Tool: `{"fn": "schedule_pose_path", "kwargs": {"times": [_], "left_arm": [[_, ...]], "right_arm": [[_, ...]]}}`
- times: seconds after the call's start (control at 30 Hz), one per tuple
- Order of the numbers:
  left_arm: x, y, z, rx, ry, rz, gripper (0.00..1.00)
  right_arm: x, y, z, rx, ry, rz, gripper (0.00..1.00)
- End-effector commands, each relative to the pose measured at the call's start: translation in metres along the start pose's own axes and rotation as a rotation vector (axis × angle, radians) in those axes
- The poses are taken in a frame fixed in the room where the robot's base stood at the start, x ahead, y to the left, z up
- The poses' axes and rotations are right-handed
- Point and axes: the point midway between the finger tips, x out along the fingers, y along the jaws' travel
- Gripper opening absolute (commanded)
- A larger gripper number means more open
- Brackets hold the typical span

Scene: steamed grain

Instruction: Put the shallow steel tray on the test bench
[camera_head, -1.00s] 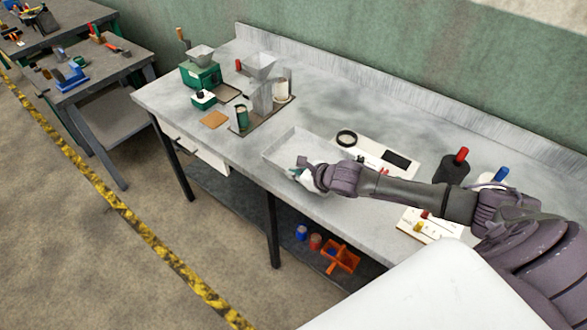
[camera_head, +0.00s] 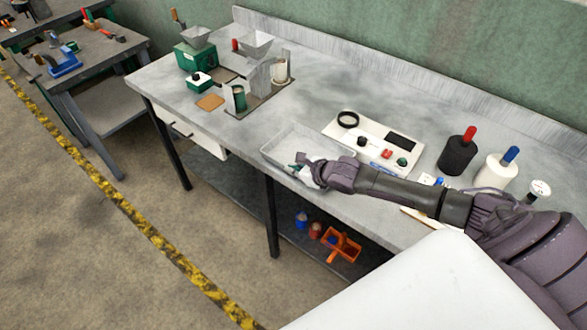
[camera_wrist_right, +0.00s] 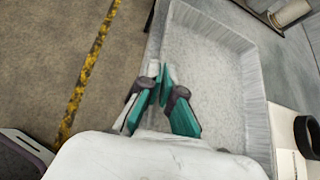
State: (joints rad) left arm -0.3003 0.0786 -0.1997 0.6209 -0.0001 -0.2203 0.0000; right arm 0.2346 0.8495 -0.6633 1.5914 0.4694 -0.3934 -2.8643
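The shallow steel tray (camera_head: 283,143) is a light grey pan at the front edge of the long grey bench (camera_head: 325,88). It looks level and upright. I cannot tell whether it rests on the bench or hangs just above it. My right gripper (camera_head: 301,165) is at the tray's near wall. In the right wrist view, the teal fingertips (camera_wrist_right: 163,78) are close together on the side wall of the tray (camera_wrist_right: 208,75), which looks empty. The thin wall is partly hidden between the fingers. My left gripper is not in view.
A white board (camera_head: 372,138) lies right of the tray, with a black bottle (camera_head: 457,156) and a white bottle (camera_head: 494,170) beyond. A green machine (camera_head: 195,56) and a metal stand (camera_head: 258,82) stand at the left. Bare bench top lies behind the tray.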

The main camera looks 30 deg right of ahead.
Motion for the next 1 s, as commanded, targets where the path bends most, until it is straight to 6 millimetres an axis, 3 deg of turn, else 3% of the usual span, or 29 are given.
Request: {"fn": "schedule_pose_path", "kwargs": {"times": [0.8,1.0], "left_arm": [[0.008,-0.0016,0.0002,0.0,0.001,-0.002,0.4],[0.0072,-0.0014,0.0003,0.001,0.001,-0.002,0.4]], "right_arm": [[0.0058,0.0006,-0.0057,-0.003,-0.005,-0.001,0.0],[0.0053,0.0008,-0.0058,-0.001,-0.003,-0.001,0.33]]}}
